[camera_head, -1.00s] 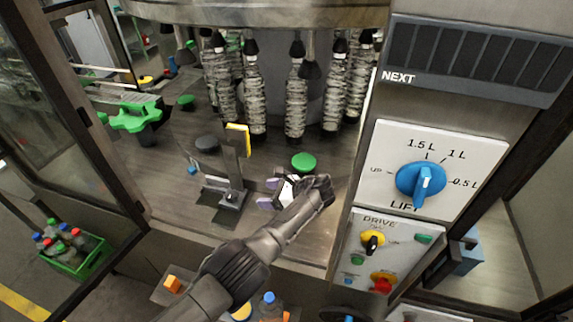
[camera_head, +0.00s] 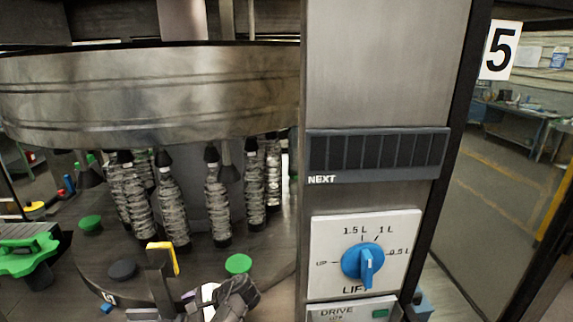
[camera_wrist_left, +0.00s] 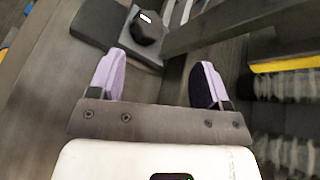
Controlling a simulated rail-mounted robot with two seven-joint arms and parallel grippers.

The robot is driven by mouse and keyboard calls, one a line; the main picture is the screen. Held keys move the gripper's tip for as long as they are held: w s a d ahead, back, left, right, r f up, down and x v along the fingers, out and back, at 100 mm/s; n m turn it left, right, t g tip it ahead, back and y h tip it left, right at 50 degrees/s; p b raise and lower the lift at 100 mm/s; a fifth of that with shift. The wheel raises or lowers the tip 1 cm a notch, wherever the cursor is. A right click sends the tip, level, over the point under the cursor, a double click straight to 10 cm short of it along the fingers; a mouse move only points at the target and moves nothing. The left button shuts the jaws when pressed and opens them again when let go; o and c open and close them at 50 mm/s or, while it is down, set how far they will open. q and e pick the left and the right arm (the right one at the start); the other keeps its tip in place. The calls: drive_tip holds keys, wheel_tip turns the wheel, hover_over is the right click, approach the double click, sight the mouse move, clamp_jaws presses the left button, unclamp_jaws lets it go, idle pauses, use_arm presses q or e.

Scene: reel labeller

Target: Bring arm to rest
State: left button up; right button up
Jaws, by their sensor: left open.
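My left gripper (camera_wrist_left: 159,80) is open and empty in the left wrist view, its two lilac-padded fingers spread apart. In the head view my left gripper (camera_head: 192,300) and wrist are low in the picture, over the machine's deck. The gripper is to the right of a metal post with a yellow plate (camera_head: 162,259). A dark block with a black knob (camera_wrist_left: 147,25) lies beyond the fingertips in the left wrist view. My right gripper is in neither view.
Several wrapped bottles (camera_head: 218,205) hang under the large metal drum (camera_head: 150,95). A green disc (camera_head: 238,264) is on the deck. At right stands a panel with a blue LIFT dial (camera_head: 364,262) below a dark NEXT display (camera_head: 378,152). A green part (camera_head: 28,255) is at far left.

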use_arm(q)
drive_tip(key=w+d+r+n+t+h, duration=0.3)
drive_tip(key=w+d+r, duration=0.1)
drive_tip(key=d+r, duration=0.2)
drive_tip(key=s+d+r+n+t+h, duration=0.2)
drive_tip(key=d+r+n+t+h, duration=0.15)
drive_tip(key=r, duration=0.45)
drive_tip(key=s+d+r+n+t+h, duration=0.1)
drive_tip(key=d+r+n+t+h, duration=0.15)
drive_tip(key=r+t+h, duration=0.35)
drive_tip(key=s+a+f+g, duration=0.3)
drive_tip(key=s+f, duration=0.7)
drive_tip(key=s, duration=0.5)
drive_tip(key=s+a+f+g, duration=0.2)
drive_tip(key=s+f+g, duration=0.1)
drive_tip(key=s+f, duration=1.05)
drive_tip(key=s+a+f+g, duration=0.3)
drive_tip(key=s+f, duration=0.5)
drive_tip(key=s, duration=1)
wheel_tip(320, 180, up, 18)
drive_tip(key=p, duration=1.8)
drive_tip(key=shift+r, duration=0.25)
